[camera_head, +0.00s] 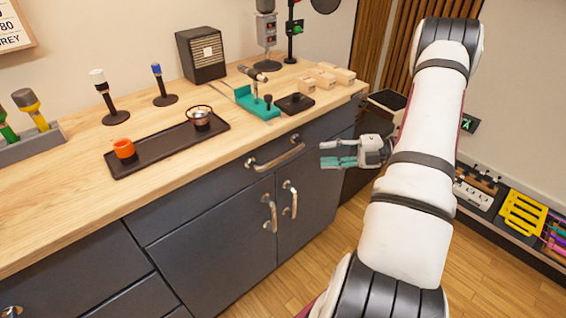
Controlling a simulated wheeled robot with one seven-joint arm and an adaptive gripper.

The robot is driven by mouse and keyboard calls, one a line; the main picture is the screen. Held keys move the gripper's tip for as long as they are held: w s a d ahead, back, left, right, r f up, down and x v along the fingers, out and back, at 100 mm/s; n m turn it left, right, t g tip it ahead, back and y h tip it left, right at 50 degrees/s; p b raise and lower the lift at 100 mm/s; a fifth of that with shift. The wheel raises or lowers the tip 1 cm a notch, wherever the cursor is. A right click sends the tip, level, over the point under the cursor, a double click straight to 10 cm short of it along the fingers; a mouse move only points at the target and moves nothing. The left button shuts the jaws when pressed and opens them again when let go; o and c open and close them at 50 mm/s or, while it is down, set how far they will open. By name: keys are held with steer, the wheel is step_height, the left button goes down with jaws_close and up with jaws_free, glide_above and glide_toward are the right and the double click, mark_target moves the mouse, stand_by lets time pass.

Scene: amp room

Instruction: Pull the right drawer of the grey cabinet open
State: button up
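The grey cabinet (185,258) stands under a light wooden worktop. Its right drawer (222,188) lies just below the worktop, above two doors with upright handles. The drawer front looks flush with the cabinet, so it appears closed. A horizontal metal bar handle (277,156) is on the drawer front. My gripper (322,154) is to the right of this handle, apart from it in the picture, with its fingers pointing left. The fingers are spread with a gap between them and nothing in it. The teal pads show on the lower finger. The exact depth between gripper and handle cannot be told.
On the worktop (75,200) are a dark tray (167,152) with an orange cup and a metal bowl, a teal fixture (257,105) and small wooden blocks. Two door handles (290,199) stick out below the drawer. Wooden floor in front is clear.

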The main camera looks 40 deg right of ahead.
mark_target(287, 157)
steer(key=x, duration=1.3)
steer(key=shift+w+a, duration=0.2)
steer(key=shift+a, duration=0.1)
jaws_close()
